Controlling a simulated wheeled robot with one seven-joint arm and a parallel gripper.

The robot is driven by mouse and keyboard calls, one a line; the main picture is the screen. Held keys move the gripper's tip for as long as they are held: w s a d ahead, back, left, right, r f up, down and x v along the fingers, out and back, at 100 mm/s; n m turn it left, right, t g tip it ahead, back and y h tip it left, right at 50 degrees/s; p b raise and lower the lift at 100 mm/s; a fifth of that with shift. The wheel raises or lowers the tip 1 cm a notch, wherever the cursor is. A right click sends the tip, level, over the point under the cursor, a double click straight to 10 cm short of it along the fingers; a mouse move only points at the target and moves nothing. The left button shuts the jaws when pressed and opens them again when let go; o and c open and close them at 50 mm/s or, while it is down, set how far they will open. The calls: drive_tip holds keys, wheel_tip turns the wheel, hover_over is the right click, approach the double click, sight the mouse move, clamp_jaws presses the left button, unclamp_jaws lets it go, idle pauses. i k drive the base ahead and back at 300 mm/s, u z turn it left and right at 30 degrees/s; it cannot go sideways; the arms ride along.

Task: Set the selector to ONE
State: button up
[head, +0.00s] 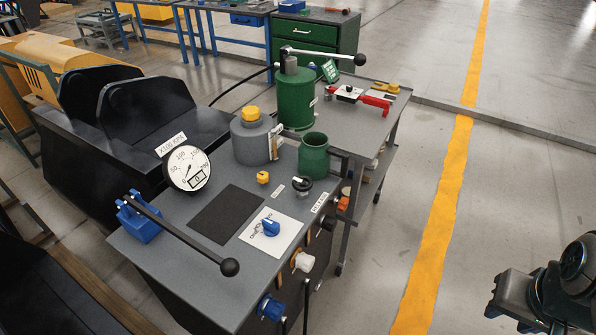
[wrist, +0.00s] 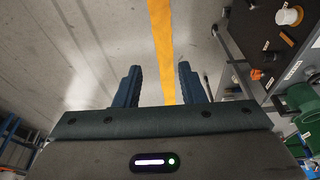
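The selector looks to be the blue knob (head: 271,228) on a white label plate (head: 258,245) on top of the grey bench (head: 180,270). Its lettering is too small to read, so I cannot tell its setting. My gripper (head: 508,298) is at the lower right in the head view, over the floor and well apart from the bench. In the wrist view my gripper (wrist: 158,85) has its two dark fingers spread, with nothing between them.
A long lever (head: 185,238) with a black ball end spans the bench front. A gauge (head: 187,168), grey canister (head: 251,137), green cup (head: 314,156) and black knob (head: 302,186) stand around the selector. A white knob (head: 302,262) juts from the bench side. Floor right is clear.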

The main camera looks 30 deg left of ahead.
sight(271, 228)
drive_tip(key=u, duration=0.7)
drive_tip(key=i, duration=0.95)
drive_tip(key=u, duration=0.7)
